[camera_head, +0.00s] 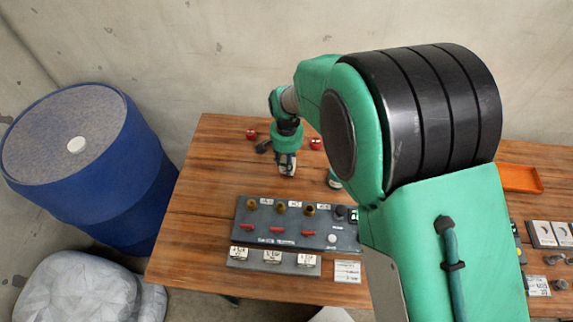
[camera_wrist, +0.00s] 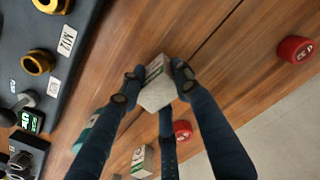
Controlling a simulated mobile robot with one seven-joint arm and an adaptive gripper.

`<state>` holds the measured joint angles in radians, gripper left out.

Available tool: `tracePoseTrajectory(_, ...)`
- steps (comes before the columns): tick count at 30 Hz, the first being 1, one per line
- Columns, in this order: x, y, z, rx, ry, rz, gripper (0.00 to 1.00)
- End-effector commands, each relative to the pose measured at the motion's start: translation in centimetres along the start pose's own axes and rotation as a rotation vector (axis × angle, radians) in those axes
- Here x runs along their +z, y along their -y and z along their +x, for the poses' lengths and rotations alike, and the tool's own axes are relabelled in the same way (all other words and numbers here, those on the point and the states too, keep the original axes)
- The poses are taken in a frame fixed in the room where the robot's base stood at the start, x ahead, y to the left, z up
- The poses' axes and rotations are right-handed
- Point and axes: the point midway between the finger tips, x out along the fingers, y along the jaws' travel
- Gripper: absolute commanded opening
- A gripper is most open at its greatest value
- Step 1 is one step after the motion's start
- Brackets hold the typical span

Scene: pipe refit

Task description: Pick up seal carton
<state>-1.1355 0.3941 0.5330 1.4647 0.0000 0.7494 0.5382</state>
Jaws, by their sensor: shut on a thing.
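A small white carton with a green-marked label, which I take to be the seal carton (camera_wrist: 157,92), is between my gripper's fingertips in the wrist view. My gripper (camera_wrist: 155,82) is shut on it, with dark fingers against its two sides. The label is too small to read, and I cannot tell whether the carton touches the wood. In the head view my gripper (camera_head: 287,168) points down over the table behind the dark panel; the carton is hard to make out there.
A dark panel (camera_head: 270,222) with brass fittings and red handles is in front. Red round parts (camera_wrist: 296,49) (camera_wrist: 183,130), a teal object (camera_wrist: 86,141) and another white carton (camera_wrist: 142,161) are nearby. An orange tray (camera_head: 520,178) is at right. Bare wood (camera_head: 205,185) lies left.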

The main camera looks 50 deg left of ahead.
Motion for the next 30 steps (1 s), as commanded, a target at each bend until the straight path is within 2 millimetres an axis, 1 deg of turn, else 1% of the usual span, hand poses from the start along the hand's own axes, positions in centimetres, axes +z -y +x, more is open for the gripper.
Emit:
tracePoseTrajectory(1, -0.1, 0.0, -1.0, -0.001, -0.002, 0.000, 0.06)
tracePoseTrajectory(9, -0.1, 0.0, -5.2, -0.001, -0.002, 0.000, 0.06)
tracePoseTrajectory(13, -0.1, 0.0, -6.7, -0.001, -0.001, 0.000, 0.06)
tracePoseTrajectory(18, 0.0, 0.0, -7.6, 0.000, 0.001, 0.000, 0.06)
tracePoseTrajectory(30, 0.0, 0.0, -7.7, 0.000, 0.000, 0.000, 0.06)
